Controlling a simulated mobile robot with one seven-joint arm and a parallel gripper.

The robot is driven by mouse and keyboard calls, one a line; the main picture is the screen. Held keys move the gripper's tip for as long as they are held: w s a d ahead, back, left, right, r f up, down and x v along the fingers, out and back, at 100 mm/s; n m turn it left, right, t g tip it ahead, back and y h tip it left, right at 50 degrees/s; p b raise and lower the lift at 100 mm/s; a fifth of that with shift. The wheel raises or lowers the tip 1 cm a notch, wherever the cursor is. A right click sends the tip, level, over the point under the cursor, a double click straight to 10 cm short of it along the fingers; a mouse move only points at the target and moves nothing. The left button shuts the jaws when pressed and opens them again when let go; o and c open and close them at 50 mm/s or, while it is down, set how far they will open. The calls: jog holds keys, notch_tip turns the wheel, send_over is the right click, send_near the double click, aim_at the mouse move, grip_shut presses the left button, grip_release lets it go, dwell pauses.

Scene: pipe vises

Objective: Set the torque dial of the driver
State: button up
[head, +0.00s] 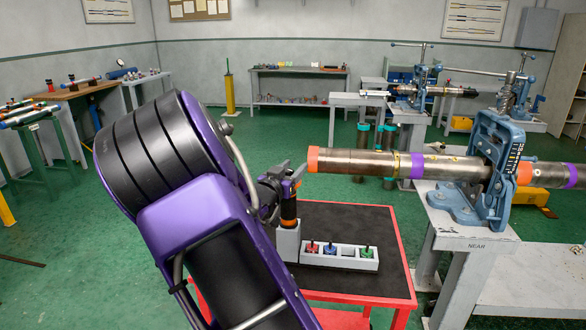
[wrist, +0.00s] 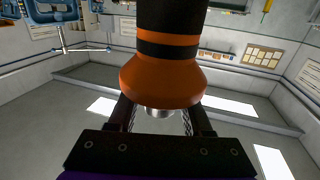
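The driver (head: 288,208), black with orange bands, stands upright at a grey holder (head: 287,243) on the dark-topped red cart. My gripper (head: 291,180) is at the driver's upper part. In the wrist view, the driver's flared orange collar (wrist: 163,85) fills the middle, with black and orange bands and a short silver end. My gripper's two dark fingers (wrist: 160,116) stand apart on either side of the silver end. Their tips are hidden by the collar, so contact is unclear. I cannot make out the torque dial's marks.
A grey block (head: 345,262) with red, blue and green-based pieces lies on the red cart (head: 395,300). A long metal pipe (head: 375,164) in a blue vise (head: 493,170) juts out just right of my gripper. The cart's right front top is clear.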

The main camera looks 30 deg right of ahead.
grip_shut()
jog(key=shift+f+b, duration=0.1)
jog(key=shift+b, duration=0.35)
